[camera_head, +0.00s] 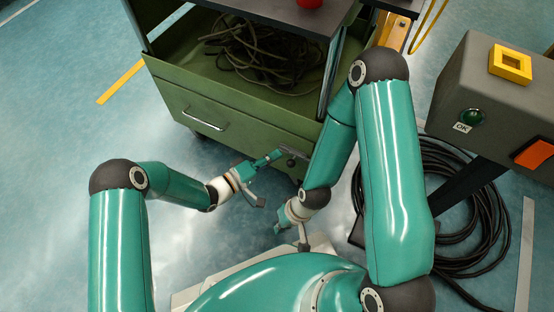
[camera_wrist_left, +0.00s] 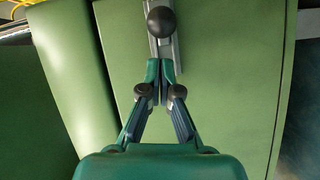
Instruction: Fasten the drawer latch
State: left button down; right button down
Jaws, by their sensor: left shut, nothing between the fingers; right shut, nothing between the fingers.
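The green cabinet (camera_head: 160,75) has a drawer front with a pale bar handle (camera_head: 203,121). The drawer latch (camera_head: 289,151) is a grey metal strip with a dark ball knob, near the right end of the green front. In the left wrist view the black knob (camera_wrist_left: 161,21) sits on the metal strip (camera_wrist_left: 176,50). My left gripper (camera_head: 272,158) is shut and empty, its fingertips just short of the knob in the wrist view (camera_wrist_left: 160,72). Contact with the strip cannot be told. My right gripper (camera_head: 288,230) is shut and empty, low, below the cabinet's right corner.
Dark cables (camera_head: 255,50) lie in the cabinet's open compartment under a grey top with a red object (camera_head: 309,3). At right stand a grey control box (camera_head: 475,85) with a green button and a black hose coil (camera_head: 490,225) on the floor.

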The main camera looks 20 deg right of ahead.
pick_arm(q)
jog(key=w+p+v, duration=0.2)
jog(key=p+v, duration=0.1)
jog(key=v, duration=0.7)
jog(key=shift+s+a+r, duration=0.2)
jog(key=shift+a, duration=0.3)
